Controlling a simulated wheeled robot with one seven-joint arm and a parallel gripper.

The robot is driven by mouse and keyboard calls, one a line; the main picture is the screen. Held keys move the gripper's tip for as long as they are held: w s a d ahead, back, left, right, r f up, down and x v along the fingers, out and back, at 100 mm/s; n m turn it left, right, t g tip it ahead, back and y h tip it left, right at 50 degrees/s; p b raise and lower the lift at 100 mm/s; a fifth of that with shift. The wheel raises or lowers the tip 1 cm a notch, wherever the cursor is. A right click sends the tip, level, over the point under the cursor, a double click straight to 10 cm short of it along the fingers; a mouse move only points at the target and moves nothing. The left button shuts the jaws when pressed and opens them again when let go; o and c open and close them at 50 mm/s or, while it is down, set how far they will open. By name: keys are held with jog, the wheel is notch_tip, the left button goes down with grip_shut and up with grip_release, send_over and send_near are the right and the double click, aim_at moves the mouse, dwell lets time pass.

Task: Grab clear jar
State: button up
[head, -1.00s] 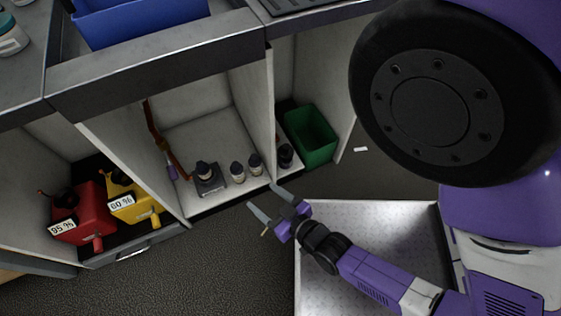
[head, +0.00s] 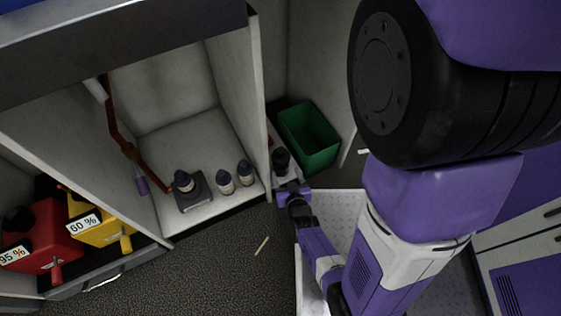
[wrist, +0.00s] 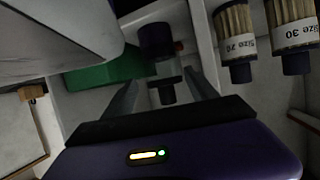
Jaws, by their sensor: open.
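A small jar with a dark cap (head: 281,158) stands in the narrow right-hand compartment, beside the green bin. My gripper (head: 291,186) is low at this compartment's front, just on the near side of the jar. In the wrist view, my gripper (wrist: 163,88) is open, its two fingers reaching forward. The dark-capped jar (wrist: 157,40) shows ahead, roughly in line with the gap between them. Its body is dim there, so I cannot tell how clear it is or whether the fingers touch it.
A green bin (head: 309,138) stands right behind the jar. Red (head: 45,238) and yellow (head: 103,220) canisters sit left.

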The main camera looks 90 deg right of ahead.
aim_at(283, 166)
jog(key=b+x, duration=0.2)
jog(key=x, duration=0.4)
jog(key=shift+w+d+b, duration=0.1)
jog(key=shift+w+b, duration=0.05)
jog(key=shift+b, duration=0.15)
jog(key=shift+r, duration=0.15)
grip_shut()
